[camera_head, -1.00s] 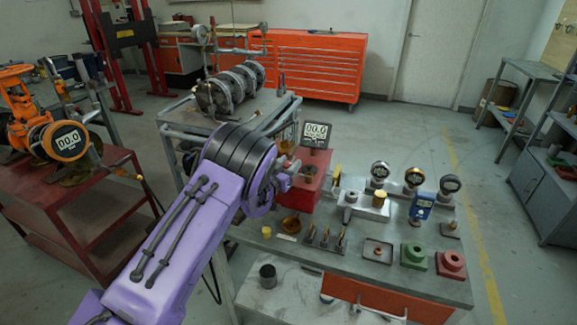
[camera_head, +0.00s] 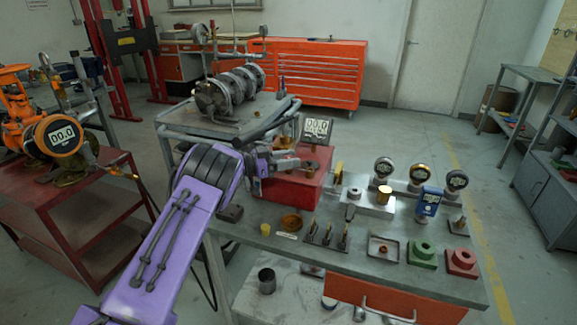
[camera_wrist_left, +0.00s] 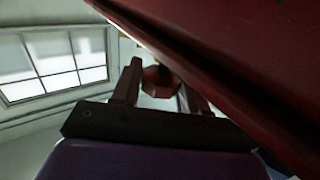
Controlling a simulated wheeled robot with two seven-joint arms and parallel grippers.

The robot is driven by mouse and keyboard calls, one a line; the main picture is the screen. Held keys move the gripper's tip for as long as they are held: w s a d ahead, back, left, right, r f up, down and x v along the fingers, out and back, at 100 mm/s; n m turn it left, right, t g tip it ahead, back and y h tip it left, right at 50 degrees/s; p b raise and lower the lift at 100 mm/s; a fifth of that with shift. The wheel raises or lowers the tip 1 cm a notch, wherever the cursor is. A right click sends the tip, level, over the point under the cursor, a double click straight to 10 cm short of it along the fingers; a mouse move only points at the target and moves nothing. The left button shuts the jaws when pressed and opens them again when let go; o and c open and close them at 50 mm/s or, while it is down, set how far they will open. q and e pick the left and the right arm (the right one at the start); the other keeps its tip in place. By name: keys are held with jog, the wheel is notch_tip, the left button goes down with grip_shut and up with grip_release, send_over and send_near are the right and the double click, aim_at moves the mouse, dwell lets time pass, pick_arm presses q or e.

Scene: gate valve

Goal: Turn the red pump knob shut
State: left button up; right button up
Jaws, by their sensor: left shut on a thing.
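The red pump (camera_head: 292,191) is a box on the grey workbench, with a small display reading 00.0 (camera_head: 317,130) standing behind it. My purple left arm reaches in from the left, and my left gripper (camera_head: 286,163) is at the pump's left side. In the left wrist view the red knob (camera_wrist_left: 160,80) sits between the two fingers of my left gripper (camera_wrist_left: 160,90), which is shut on it. The pump's dark red wall (camera_wrist_left: 235,60) fills the upper right there. The head view hides the knob behind the gripper. My right gripper is out of view.
Gauges (camera_head: 383,168), a blue meter (camera_head: 428,202), a green block (camera_head: 421,252) and a red block (camera_head: 461,262) stand on the bench (camera_head: 345,258) to the right. An orange valve (camera_head: 45,135) is on the red cart at left.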

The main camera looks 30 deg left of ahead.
pick_arm(q)
jog(key=shift+m+g+h+b, duration=0.5)
jog(key=shift+h, duration=0.1)
jog(key=o, duration=1)
jog(key=shift+c, duration=0.2)
jog(key=shift+s+a, duration=0.1)
jog(key=shift+a, duration=0.05)
jog(key=b+v, duration=0.2)
jog(key=v, duration=0.8)
jog(key=shift+a, duration=0.15)
jog(key=shift+r, duration=0.1)
